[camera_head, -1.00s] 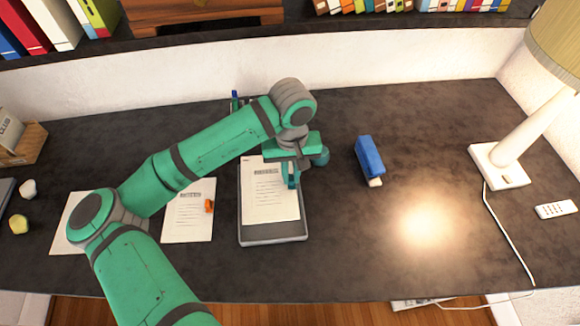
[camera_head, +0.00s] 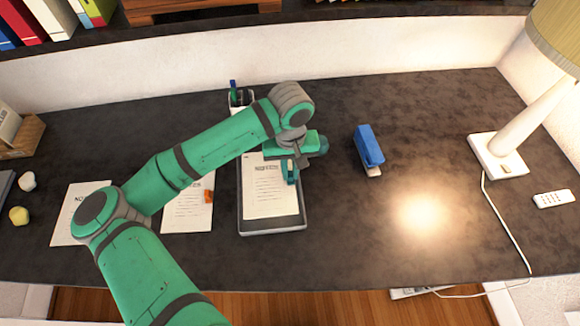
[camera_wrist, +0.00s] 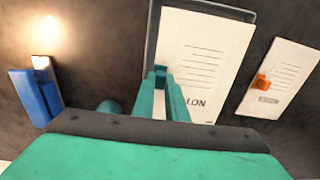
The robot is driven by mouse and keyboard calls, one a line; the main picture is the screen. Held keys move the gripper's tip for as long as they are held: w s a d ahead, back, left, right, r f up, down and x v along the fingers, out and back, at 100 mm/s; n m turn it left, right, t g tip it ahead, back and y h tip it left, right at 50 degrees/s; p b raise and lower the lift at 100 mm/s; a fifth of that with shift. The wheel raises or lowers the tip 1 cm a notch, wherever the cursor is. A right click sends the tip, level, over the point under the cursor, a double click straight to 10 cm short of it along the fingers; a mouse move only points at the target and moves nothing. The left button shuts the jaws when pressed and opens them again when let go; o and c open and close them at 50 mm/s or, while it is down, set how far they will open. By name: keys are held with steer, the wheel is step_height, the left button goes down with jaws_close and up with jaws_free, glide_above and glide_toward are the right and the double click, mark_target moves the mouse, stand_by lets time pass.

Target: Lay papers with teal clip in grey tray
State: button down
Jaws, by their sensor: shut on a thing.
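The grey tray (camera_head: 272,227) lies on the dark desk in front of my arm. The papers (camera_head: 270,192) are white printed sheets over the tray, inside its rim as far as I can see; whether they rest on its floor I cannot tell. In the wrist view the papers (camera_wrist: 203,55) run away from my gripper, with the tray rim (camera_wrist: 152,30) beside them. My gripper (camera_wrist: 161,75) is shut at the papers' edge, on the clip side. The clip is mostly hidden between the teal fingers, which have nearly its colour.
Papers with an orange clip (camera_head: 208,196) lie left of the tray, and another sheet (camera_head: 75,218) farther left. A blue stapler (camera_head: 368,147) stands to the right, with a lamp (camera_head: 500,160) beyond. A pen cup (camera_head: 240,97) stands behind the tray. The desk front is clear.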

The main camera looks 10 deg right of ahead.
mark_target(290, 181)
steer(key=shift+f, duration=2.7)
steer(key=c, duration=1.7)
jaws_free()
step_height(290, 181, up, 11)
steer(key=shift+f, duration=0.15)
